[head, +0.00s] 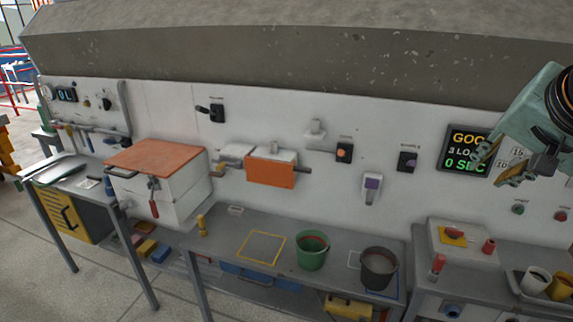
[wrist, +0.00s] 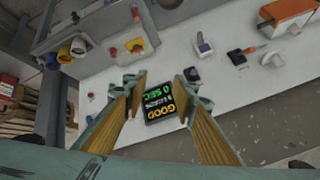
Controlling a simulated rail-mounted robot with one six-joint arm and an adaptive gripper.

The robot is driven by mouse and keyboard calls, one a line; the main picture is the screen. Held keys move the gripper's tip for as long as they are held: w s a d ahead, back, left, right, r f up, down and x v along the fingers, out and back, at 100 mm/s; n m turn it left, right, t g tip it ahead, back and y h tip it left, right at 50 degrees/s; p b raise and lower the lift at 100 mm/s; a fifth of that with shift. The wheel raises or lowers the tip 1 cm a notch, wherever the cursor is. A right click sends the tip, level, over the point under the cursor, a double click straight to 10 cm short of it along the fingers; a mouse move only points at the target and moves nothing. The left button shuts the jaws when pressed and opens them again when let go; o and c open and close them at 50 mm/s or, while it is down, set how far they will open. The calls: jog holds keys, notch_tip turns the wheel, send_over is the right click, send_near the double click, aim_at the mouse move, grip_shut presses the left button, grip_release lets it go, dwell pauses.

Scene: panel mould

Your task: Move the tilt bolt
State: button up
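Several small bolt-like fittings sit on the white wall panel; their labels are too small to read, so I cannot tell which is the tilt bolt. One is a black block with a dark handle (head: 216,112) at upper left. My gripper (head: 497,165) is at the right, in front of the display. In the wrist view my gripper (wrist: 162,82) is open, with nothing between its fingers.
The display (head: 467,150) reads GOOD and 0 SEC. An orange-fronted box (head: 271,172) and a purple-faced switch (head: 371,187) are on the panel. A green bucket (head: 312,252) and a dark bucket (head: 379,270) stand on the bench below. A concrete ledge (head: 300,55) overhangs the panel.

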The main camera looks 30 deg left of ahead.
jog(key=w+a+f+m+t+y, duration=0.1)
jog(key=w+a+f+t+y, duration=0.15)
jog(key=w+a, duration=0.95)
jog(key=w+a+f+t+y, duration=0.1)
jog(key=w+a+f+y, duration=0.15)
jog(key=w+a, duration=0.85)
jog(key=s+a+f+y, duration=0.1)
jog(key=a+f, duration=0.2)
jog(key=a, duration=0.6)
jog(key=s+a+f+m+y, duration=0.1)
jog(key=a+f, duration=0.1)
jog(key=a, duration=0.6)
jog(key=s+a+f+y, duration=0.1)
jog(key=a+f, duration=0.2)
jog(key=a, duration=0.6)
jog(key=m+t+y+b, duration=0.1)
jog(key=m+y, duration=0.4)
jog(key=y, duration=0.2)
send_near(220, 168)
jog(key=shift+s+d+f, duration=0.7)
jog(key=shift+d+f, duration=0.2)
jog(key=shift+d, duration=0.1)
jog(key=shift+a, duration=0.1)
jog(key=shift+x, duration=6.85)
